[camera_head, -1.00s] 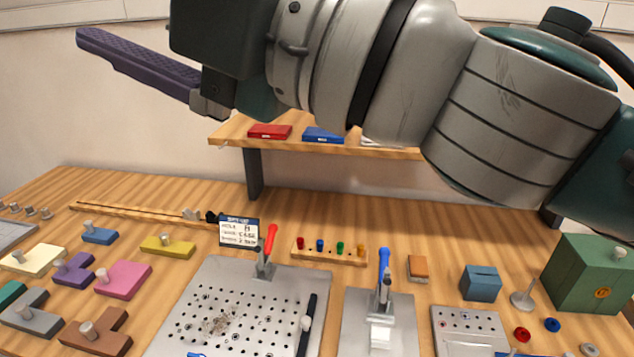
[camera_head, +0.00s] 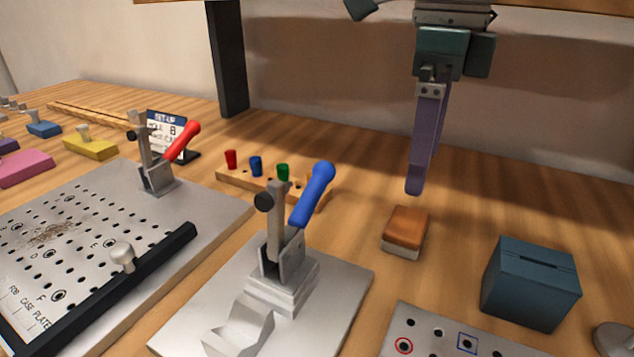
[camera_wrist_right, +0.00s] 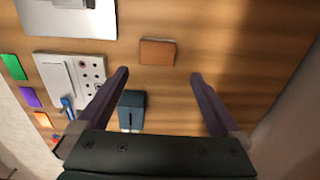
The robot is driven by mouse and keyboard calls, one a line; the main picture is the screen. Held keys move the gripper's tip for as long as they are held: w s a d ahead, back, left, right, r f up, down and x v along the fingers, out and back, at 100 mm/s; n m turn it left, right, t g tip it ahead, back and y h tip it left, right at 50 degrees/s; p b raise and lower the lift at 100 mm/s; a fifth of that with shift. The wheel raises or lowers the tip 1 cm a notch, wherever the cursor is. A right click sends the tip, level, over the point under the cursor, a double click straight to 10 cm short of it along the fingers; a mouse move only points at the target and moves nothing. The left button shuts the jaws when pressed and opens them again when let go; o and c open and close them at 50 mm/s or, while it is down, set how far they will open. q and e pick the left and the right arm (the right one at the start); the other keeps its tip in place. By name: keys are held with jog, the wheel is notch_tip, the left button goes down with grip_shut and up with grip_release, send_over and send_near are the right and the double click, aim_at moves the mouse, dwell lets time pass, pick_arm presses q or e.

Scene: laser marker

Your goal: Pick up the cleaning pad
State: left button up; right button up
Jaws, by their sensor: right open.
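The cleaning pad (camera_head: 405,232), a small block with an orange-brown top and a pale lower part, lies on the wooden bench right of the blue-handled clamp. My right gripper (camera_head: 415,190) points down above and behind the pad, apart from it. In the right wrist view, the fingers of my right gripper (camera_wrist_right: 160,73) are spread wide with nothing between them. The cleaning pad (camera_wrist_right: 157,52) shows there just beyond the fingertips, roughly centred between them. My left gripper is not in view.
A blue-handled clamp (camera_head: 316,195) stands left of the pad. A dark blue slotted box (camera_head: 530,284) stands to its right. A rack of coloured pegs (camera_head: 240,178) is behind left. A plate with ringed holes (camera_head: 432,335) lies in front. Bench behind the pad is clear.

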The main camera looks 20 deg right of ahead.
aim_at(408, 222)
jog(key=f, duration=0.2)
jog(key=shift+s+a+f, duration=0.1)
jog(key=shift+a+f, duration=0.2)
jog(key=shift+f, duration=0.05)
notch_tip(408, 222, down, 6)
jog(key=shift+r, duration=0.1)
jog(key=shift+c, duration=0.2)
jog(key=c, duration=1.2)
jog(key=shift+o, duration=0.2)
notch_tip(408, 222, up, 10)
